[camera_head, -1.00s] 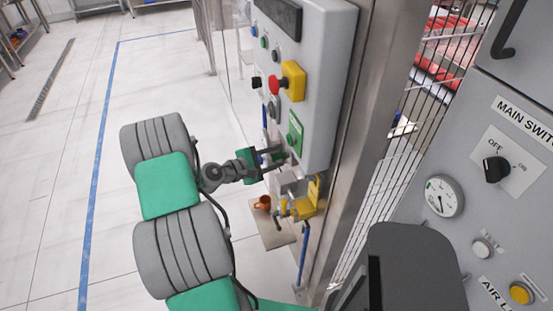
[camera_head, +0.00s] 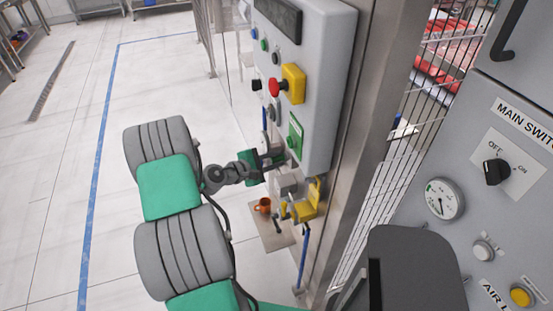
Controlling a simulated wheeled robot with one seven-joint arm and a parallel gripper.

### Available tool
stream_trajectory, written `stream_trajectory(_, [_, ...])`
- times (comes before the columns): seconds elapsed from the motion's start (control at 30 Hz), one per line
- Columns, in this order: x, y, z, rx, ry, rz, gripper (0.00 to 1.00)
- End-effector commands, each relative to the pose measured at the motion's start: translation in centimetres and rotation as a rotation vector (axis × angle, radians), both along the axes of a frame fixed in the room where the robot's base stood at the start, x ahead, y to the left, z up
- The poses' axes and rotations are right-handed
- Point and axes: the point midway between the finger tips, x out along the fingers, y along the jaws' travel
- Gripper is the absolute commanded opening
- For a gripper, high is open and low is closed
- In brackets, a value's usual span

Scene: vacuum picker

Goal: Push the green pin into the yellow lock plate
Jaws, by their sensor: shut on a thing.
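My gripper (camera_head: 276,161) is just below the green-labelled button plate (camera_head: 295,136) on the grey control box. It is shut on a small dark green thing between its fingers, which I take to be the green pin; its shape is mostly hidden by the fingers. The yellow lock plate (camera_head: 316,195) is below and to the right of my gripper, beside a grey block (camera_head: 288,183) on the post. The held thing appears apart from the yellow plate. The plate's hole cannot be made out.
The grey control box (camera_head: 325,90) with a red button on a yellow housing (camera_head: 293,83) stands just above my gripper. An orange cup (camera_head: 263,205) sits on a small low shelf (camera_head: 274,238) below.

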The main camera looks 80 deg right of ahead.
Motion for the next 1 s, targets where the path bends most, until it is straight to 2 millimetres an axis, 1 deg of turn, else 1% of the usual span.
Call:
stream_trajectory(0.03, [0.0, 0.0, 0.0, 0.0, 0.0, 0.0, 0.07])
stream_trajectory(0.13, [0.0, 0.0, 0.0, 0.0, 0.0, 0.0, 0.0])
stream_trajectory(0.57, [0.1, 0.1, 0.0, 0.0, 0.0, 0.0, 0.0])
stream_trajectory(1.0, [1.9, 1.1, 0.0, -0.001, 0.0, 0.001, 0.0])
